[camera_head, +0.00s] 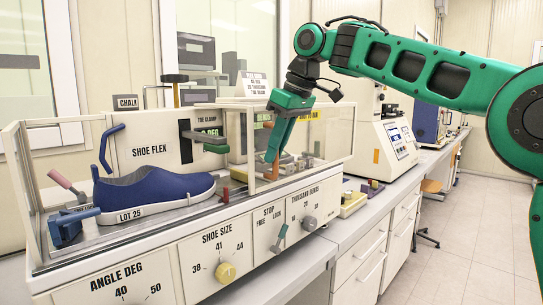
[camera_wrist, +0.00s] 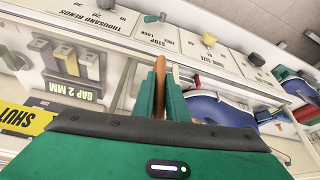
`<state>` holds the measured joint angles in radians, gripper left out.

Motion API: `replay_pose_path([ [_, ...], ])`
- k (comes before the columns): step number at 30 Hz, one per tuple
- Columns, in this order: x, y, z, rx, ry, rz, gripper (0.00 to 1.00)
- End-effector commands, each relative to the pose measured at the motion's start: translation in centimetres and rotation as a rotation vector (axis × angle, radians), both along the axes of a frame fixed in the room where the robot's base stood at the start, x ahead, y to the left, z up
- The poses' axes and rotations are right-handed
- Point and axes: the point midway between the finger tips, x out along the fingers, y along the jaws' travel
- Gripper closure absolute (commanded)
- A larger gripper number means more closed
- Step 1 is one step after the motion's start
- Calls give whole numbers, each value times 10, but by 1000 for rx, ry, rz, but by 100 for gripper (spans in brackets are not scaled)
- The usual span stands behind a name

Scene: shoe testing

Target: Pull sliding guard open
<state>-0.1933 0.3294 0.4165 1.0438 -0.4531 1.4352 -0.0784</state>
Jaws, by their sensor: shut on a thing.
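The sliding guard (camera_head: 318,168) is a clear panel with a pale frame on the front of the shoe flex machine, at its right half in the head view. Its upright brown handle (camera_wrist: 160,78) shows between my fingers in the wrist view. My gripper (camera_head: 271,156) reaches down from the upper right and is shut on this handle; its fingertips also show in the wrist view (camera_wrist: 160,98). My fingers partly hide the handle. A blue shoe (camera_head: 150,190) marked LOT 25 lies in the left, uncovered part of the machine and shows in the wrist view too (camera_wrist: 218,108).
A clear end panel (camera_head: 22,190) stands at the machine's left. The front face carries a yellow shoe size knob (camera_head: 226,273), a stop lever (camera_head: 280,238) and a bends knob (camera_head: 309,223). Other instruments stand farther right along the bench.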

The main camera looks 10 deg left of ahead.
Motion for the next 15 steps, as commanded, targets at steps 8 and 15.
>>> replay_pose_path([
  [8,32,-15,3,12,-9,9,100],
  [15,37,-19,4,11,-9,14,100],
])
